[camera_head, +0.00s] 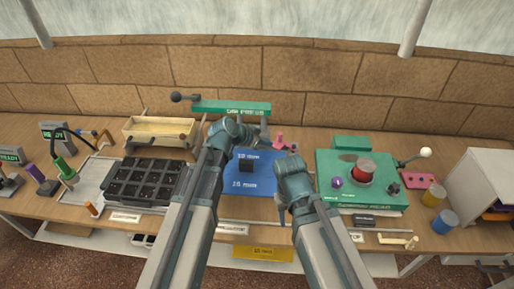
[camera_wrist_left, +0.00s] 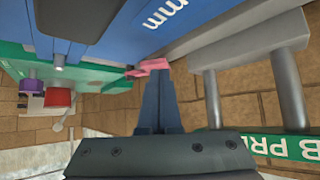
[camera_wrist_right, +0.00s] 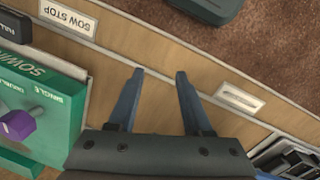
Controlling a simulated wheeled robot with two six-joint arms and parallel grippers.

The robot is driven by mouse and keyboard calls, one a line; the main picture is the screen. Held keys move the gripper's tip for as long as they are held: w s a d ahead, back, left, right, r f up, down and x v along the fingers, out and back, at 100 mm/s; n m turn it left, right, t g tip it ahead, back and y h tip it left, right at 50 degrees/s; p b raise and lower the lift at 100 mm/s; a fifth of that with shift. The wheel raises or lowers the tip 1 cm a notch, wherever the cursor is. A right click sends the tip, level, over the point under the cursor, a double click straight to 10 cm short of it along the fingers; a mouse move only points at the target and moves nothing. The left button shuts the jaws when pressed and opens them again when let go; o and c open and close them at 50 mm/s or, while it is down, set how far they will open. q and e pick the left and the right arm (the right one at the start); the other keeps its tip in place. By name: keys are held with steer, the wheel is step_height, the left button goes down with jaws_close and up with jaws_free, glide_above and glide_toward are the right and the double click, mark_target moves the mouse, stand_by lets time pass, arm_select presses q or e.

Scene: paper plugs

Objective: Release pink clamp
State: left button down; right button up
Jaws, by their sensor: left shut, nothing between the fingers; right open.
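The pink clamp (camera_head: 279,141) stands at the back right corner of the blue press block (camera_head: 258,185). In the left wrist view a pink part of the clamp (camera_wrist_left: 152,66) shows right by the fingertips. My left gripper (camera_wrist_left: 160,74) is shut with nothing held, its tips beside or touching the pink part; I cannot tell which. In the head view my left gripper (camera_head: 262,140) is just left of the clamp. My right gripper (camera_wrist_right: 157,75) is open and empty over the bench's front edge, away from the clamp.
A green press beam (camera_head: 230,107) on grey posts stands behind the block. A dark cell tray (camera_head: 150,180) lies to the left. A green sowing unit (camera_head: 340,190) with red and purple knobs is to the right. A brick wall closes off the back.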

mark_target(284, 144)
arm_select(q)
steer(key=shift+w+d+r, duration=0.2)
steer(key=shift+w+d, duration=0.8)
steer(key=shift+w, duration=0.55)
steer(key=shift+w+d, duration=0.2)
steer(key=shift+w, duration=0.65)
steer(key=shift+w+d, duration=0.5)
steer(key=shift+w, duration=0.4)
steer(key=shift+s, duration=0.1)
